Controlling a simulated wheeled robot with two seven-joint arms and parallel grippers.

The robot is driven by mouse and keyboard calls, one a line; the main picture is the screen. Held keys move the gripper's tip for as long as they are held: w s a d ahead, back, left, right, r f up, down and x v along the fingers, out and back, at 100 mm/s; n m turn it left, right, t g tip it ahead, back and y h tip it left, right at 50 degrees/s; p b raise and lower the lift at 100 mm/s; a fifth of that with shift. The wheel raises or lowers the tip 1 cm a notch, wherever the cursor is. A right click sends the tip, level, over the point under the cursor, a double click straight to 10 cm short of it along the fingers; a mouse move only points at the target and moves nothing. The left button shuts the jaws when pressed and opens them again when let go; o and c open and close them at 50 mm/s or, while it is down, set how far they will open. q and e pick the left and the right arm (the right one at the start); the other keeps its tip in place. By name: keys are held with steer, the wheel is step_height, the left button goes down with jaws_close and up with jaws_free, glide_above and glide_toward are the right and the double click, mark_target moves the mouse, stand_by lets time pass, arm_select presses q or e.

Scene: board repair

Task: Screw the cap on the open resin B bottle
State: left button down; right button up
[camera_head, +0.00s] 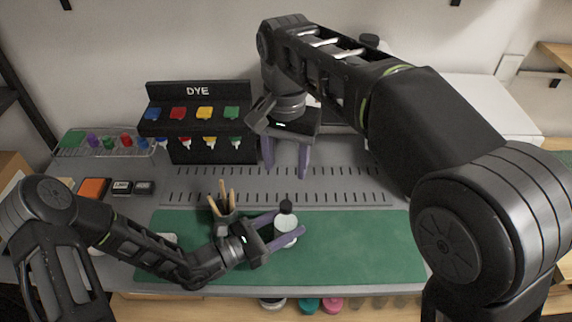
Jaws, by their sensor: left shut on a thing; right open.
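A small white bottle (287,226) with a black top (286,206) stands upright over the green mat (350,262). I cannot read a label on it or tell how tightly the black top sits. My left gripper (283,232) is shut on the bottle's body, with one purple finger on each side. My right gripper (286,172) is open and empty above and behind the bottle, its purple fingers pointing down and apart. No separate loose cap can be made out.
A dark cup with wooden sticks (222,196) stands close to my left gripper. The mat's right part is clear. My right arm hides the back right.

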mark_target(275, 229)
arm_select(q)
steer(key=c, duration=0.5)
jaws_free()
steer(key=shift+a, duration=0.1)
steer(key=shift+b+v, duration=0.5)
steer(key=shift+v, duration=3.35)
